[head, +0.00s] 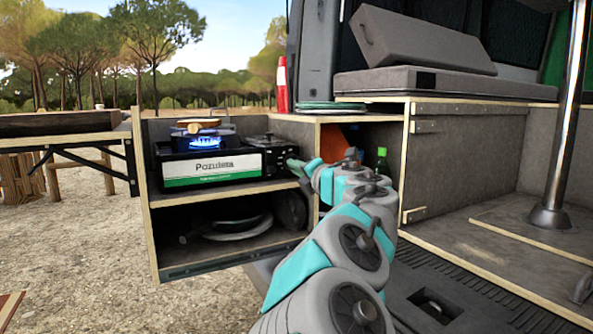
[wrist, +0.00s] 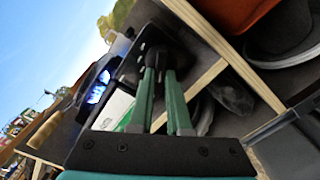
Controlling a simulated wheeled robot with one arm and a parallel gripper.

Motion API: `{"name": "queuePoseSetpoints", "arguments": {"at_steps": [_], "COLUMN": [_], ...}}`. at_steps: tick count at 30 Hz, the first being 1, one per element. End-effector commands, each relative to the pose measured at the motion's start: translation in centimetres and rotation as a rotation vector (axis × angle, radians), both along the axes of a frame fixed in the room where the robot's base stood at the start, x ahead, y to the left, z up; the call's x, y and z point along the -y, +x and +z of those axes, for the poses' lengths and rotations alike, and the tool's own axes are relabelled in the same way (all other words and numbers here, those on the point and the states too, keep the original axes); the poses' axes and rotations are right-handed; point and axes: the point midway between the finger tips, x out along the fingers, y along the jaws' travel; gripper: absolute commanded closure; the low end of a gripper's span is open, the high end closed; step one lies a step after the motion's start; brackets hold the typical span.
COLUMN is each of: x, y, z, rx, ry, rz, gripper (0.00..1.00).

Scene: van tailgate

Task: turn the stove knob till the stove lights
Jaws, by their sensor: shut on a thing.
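The portable stove (head: 212,182) stands on the upper shelf of the pull-out unit, with a white and green label reading "Pazuleta" on its front. A blue flame (head: 205,142) burns at its burner, and the flame also shows in the wrist view (wrist: 98,88). My gripper (head: 294,164) reaches the right end of the stove. In the wrist view my green fingers (wrist: 160,75) close together on the dark stove knob (wrist: 157,56). The knob's mark and exact angle cannot be made out. In the head view my gripper and arm hide the knob.
The lower shelf (head: 220,258) holds dark and grey round cookware. A green bottle (head: 382,160) and an orange thing (head: 337,142) sit in the compartment to the right, partly behind my arm. Green plates (head: 331,107) and a red cylinder (head: 282,86) are above. A table (head: 65,130) stands left.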

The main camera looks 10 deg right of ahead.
Motion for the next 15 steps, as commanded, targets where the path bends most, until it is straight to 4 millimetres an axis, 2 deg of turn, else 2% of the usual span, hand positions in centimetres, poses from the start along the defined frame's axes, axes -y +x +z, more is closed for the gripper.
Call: {"name": "queuePoseSetpoints", "arguments": {"at_steps": [9, 10, 15], "x": [-0.06, -0.06, -0.04], "y": [0.02, 0.02, 0.01], "z": [-0.26, -0.26, -0.17], "rx": [-0.004, -0.004, -0.003], "ry": [-0.003, -0.003, -0.002], "rz": [0.002, 0.002, 0.001], "gripper": [1.00, 0.82, 0.63]}}
